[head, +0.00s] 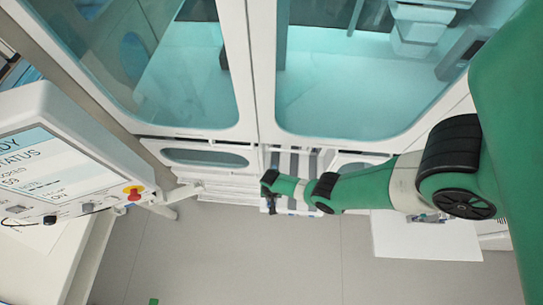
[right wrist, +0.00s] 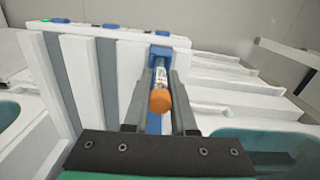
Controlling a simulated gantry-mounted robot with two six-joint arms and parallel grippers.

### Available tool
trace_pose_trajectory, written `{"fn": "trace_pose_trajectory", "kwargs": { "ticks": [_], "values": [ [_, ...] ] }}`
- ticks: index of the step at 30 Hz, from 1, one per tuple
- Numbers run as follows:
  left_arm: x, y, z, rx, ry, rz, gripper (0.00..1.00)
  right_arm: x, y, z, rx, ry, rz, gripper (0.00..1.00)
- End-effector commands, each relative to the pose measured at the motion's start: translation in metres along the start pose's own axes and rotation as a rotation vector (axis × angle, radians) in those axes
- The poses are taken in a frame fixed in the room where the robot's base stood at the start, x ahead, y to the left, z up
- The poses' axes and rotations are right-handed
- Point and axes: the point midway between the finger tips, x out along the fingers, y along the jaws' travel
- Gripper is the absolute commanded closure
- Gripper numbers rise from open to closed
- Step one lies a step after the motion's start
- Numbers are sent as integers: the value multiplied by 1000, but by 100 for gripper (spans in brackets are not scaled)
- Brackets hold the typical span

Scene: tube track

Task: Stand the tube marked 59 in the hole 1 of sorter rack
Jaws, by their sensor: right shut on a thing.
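In the right wrist view, a tube with an orange cap (right wrist: 160,101) and a white label is between the fingers of my right gripper (right wrist: 158,90). The gripper is shut on it. The label's number is too small to read. Behind the tube is a white and grey slatted unit (right wrist: 100,70) with blue pieces along its top; a blue strip runs behind the tube. In the head view my right gripper (head: 269,193) is at the front of this unit (head: 305,162), below the cabinet; the tube cannot be made out there. No numbered rack hole is readable. My left gripper is not in view.
A large glass-fronted cabinet (head: 258,70) fills the back. A screen console (head: 70,165) with a red button stands at the left. A white surface (head: 425,240) lies under my right arm.

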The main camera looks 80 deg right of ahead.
Motion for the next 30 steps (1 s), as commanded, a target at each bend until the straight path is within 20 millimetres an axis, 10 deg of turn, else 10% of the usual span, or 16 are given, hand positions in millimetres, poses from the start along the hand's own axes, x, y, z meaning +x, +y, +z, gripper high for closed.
{"fn": "trace_pose_trajectory", "kwargs": {
  "ticks": [13,14,19,30],
  "values": [
    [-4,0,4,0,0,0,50,6,0,0,0,0,0,100],
    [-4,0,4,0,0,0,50,6,0,0,0,0,0,70],
    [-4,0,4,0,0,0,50,6,0,0,0,0,0,41],
    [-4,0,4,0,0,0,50,6,0,0,0,0,0,41]
  ]
}}
